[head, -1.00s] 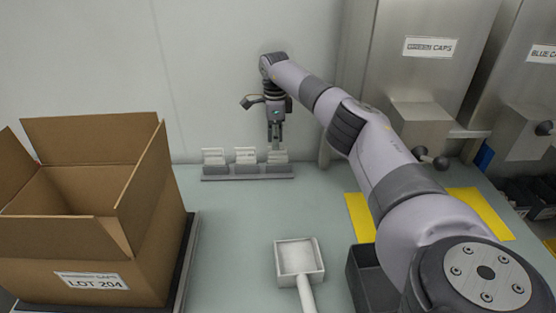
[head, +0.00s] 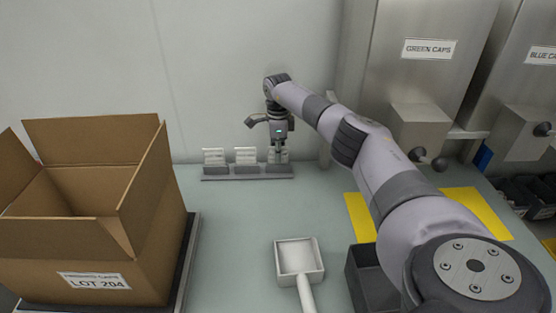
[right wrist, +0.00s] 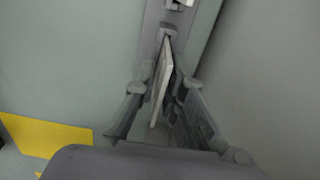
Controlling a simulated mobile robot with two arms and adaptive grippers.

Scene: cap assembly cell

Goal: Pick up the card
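Three white cards stand upright in a low grey rack (head: 220,175) at the back of the table in the head view: a left card (head: 213,156), a middle card (head: 245,155) and a right card (head: 285,156). My right gripper (head: 278,154) points down at the right card and partly hides it. In the right wrist view this card (right wrist: 163,78) stands edge-on between the two fingers of my right gripper (right wrist: 164,88). The fingers are spread, with a gap visible on both sides of the card. My left gripper is not in view.
An open cardboard box (head: 95,245) marked LOT 204 stands at left. A white scoop (head: 299,262) lies front centre, beside a dark bin (head: 364,283). Steel dispensers (head: 420,75) stand at right, near a yellow patch (head: 358,215). The middle of the table is clear.

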